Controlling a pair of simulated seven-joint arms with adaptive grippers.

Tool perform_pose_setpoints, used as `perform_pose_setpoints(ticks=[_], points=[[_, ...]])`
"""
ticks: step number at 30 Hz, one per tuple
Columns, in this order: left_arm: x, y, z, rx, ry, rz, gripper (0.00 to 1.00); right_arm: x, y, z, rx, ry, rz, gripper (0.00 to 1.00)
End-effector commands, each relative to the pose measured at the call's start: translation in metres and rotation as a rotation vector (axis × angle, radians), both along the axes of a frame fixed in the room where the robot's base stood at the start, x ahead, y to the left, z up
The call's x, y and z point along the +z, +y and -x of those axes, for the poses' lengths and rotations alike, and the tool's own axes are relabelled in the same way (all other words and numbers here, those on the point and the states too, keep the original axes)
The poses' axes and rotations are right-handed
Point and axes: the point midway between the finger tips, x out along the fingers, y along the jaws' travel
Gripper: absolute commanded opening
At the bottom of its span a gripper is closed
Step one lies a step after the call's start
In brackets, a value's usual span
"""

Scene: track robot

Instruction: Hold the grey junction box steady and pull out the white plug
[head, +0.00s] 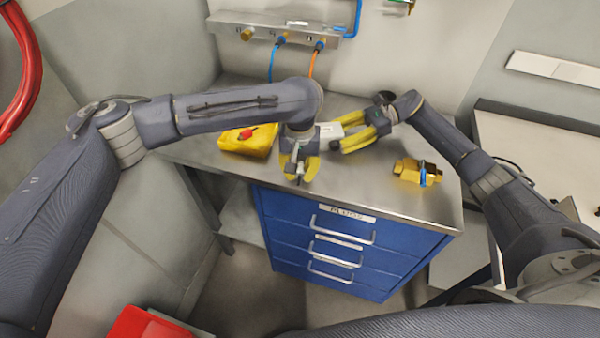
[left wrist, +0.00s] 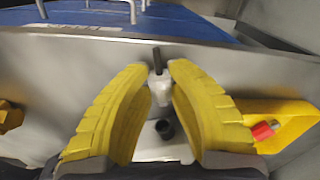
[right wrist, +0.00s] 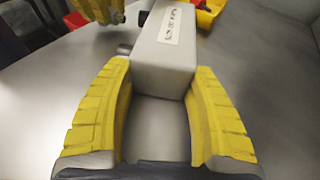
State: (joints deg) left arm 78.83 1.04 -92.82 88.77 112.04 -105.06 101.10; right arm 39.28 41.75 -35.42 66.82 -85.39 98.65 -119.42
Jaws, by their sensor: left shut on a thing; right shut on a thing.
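The grey junction box (head: 330,131) is on the metal bench, with a label on its top in the right wrist view (right wrist: 163,62). My right gripper (head: 343,134) is shut on it, one yellow finger along each side. My left gripper (head: 302,175) is to the left of the box and nearer the front edge, shut on the white plug (left wrist: 160,90). The plug shows between the fingertips, with a dark stub on its far end. A dark round part (left wrist: 165,128) lies behind it, by the box.
A brass fitting with a blue band (head: 420,173) lies right. A wall panel (head: 285,27) with blue and orange cables is behind. Blue drawers (head: 340,240) are below. Bench between box and brass fitting is clear.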

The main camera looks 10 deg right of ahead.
Motion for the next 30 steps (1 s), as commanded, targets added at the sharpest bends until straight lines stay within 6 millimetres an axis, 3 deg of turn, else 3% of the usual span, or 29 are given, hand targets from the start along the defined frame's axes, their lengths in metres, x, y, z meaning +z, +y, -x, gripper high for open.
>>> perform_pose_setpoints(ticks=[30], points=[[0.052, 0.000, -0.001, 0.000, -0.002, 0.001, 0.00, 0.000, 0.000, 0.000, 0.000, 0.000, 0.001, 0.21]])
